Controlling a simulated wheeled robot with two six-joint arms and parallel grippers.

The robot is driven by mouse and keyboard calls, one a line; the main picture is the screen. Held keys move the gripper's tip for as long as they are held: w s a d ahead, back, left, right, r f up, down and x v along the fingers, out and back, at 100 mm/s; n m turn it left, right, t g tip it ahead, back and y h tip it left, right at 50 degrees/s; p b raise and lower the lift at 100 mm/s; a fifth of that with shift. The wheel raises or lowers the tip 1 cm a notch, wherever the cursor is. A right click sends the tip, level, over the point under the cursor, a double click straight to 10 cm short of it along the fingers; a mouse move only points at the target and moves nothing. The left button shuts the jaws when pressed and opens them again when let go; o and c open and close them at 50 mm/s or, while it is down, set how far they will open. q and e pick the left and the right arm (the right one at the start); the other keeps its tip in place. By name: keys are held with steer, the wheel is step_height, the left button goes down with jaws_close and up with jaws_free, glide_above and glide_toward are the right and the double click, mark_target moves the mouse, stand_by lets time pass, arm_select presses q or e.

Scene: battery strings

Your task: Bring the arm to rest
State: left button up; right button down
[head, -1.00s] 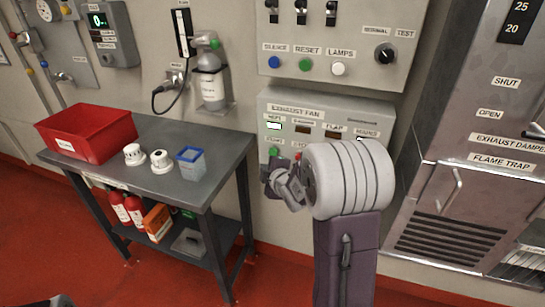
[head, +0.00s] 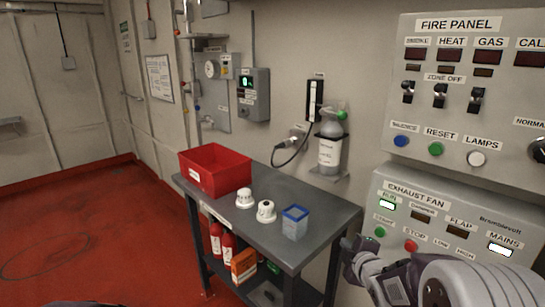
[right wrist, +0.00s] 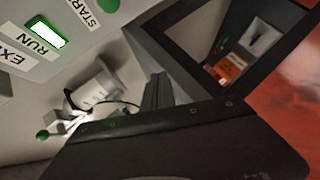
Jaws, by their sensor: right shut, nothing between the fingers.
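My right arm (head: 470,285) comes in at the bottom right of the head view. Its gripper (head: 354,246) is shut and empty, in front of the wall just left of and below the green start button (head: 380,232) of the exhaust fan panel (head: 400,212). I cannot tell how far it is from the wall. In the right wrist view the dark gripper (right wrist: 157,92) fills the lower middle, with the lit run lamp at the upper left. My left gripper does not show.
The grey table (head: 335,215) stands left of the right gripper, with a red bin (head: 215,172), two white detectors and a blue-rimmed cup (head: 294,222). A gas bottle (head: 330,150) hangs on the wall above it. Red floor (head: 90,230) lies open at the left.

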steer(key=s+a+f+m+g, duration=0.4)
steer(key=s+f+m+g, duration=0.25)
steer(key=s, duration=0.55)
steer(key=s+a+f+m+g, duration=0.4)
steer(key=s+f+m+g, duration=0.3)
steer(key=s, duration=0.5)
step_height(320, 180, up, 14)
steer(key=t+p, duration=0.1)
steer(key=p, duration=1.4)
steer(key=shift+s+r+m+y, duration=0.15)
steer(key=shift+s+m+y, duration=0.15)
steer(key=shift+m, duration=0.05)
